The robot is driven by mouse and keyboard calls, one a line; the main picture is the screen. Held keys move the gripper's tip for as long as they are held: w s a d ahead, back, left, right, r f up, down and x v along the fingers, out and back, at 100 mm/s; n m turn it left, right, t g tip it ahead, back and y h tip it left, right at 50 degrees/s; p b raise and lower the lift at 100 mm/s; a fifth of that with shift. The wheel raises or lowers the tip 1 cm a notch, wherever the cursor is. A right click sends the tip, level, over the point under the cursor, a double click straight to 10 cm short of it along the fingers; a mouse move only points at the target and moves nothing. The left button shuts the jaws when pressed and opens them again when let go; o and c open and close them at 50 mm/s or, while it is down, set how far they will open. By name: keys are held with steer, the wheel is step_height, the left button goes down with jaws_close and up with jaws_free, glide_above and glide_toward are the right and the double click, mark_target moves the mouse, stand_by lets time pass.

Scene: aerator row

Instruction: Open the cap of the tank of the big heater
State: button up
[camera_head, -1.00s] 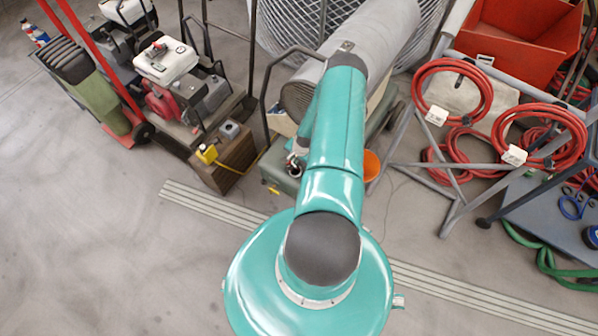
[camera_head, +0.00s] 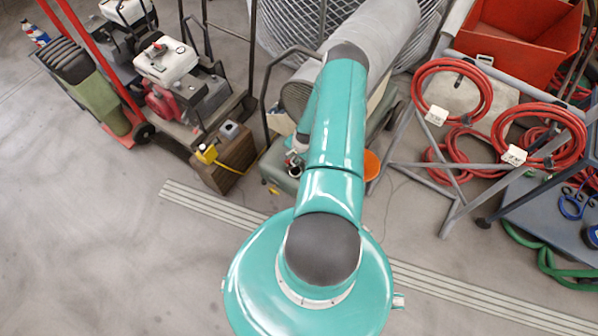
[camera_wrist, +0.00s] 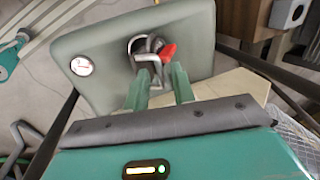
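The big heater (camera_head: 380,38) is a grey cylinder at the top middle of the head view, on a wheeled frame. Its grey-green tank (camera_head: 281,176) shows low on the left, partly hidden by my arm. In the wrist view the tank (camera_wrist: 98,48) fills the upper middle, with a round white gauge on it. The cap (camera_wrist: 150,46) is a metal fitting with a looped part and a red piece on its right. My gripper (camera_wrist: 160,70) points at it with two green fingers apart. The fingertips are at the cap's near edge; contact is unclear.
An orange bucket (camera_head: 371,165) stands right of the tank. A brown wooden box (camera_head: 226,160) with a yellow item is to the left. Red hoses (camera_head: 452,92) hang on a grey frame at the right. The floor in front is clear.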

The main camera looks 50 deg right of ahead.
steer(key=shift+w+v, duration=0.15)
steer(key=shift+v, duration=1.1)
steer(key=shift+w+v, duration=0.1)
steer(key=shift+v, duration=1.15)
steer(key=shift+r, duration=0.1)
steer(key=w+a+r+n, duration=0.25)
steer(key=w+r, duration=0.25)
steer(key=r, duration=0.6)
steer(key=w+a+r+n, duration=0.1)
steer(key=w+r+n, duration=0.25)
steer(key=r, duration=0.65)
steer(key=w+a+r+n+h, duration=0.1)
steer(key=a+r, duration=0.4)
steer(key=r, duration=0.4)
steer(key=w+a+r+n, duration=0.2)
steer(key=a+r, duration=0.2)
steer(key=r, duration=0.5)
steer(key=s+a+r+n+t, duration=0.2)
steer(key=s+a+r+n, duration=0.35)
steer(key=a+r, duration=0.85)
steer(key=s+a+r+n, duration=0.1)
steer(key=s+a+r, duration=0.3)
steer(key=s, duration=0.3)
steer(key=s+a+r+n, duration=0.1)
steer(key=s+a+r, duration=0.2)
steer(key=s+a, duration=0.2)
steer(key=shift+s+r+t+y, duration=0.35)
steer(key=shift+s+t+y, duration=0.05)
steer(key=shift+s, duration=0.75)
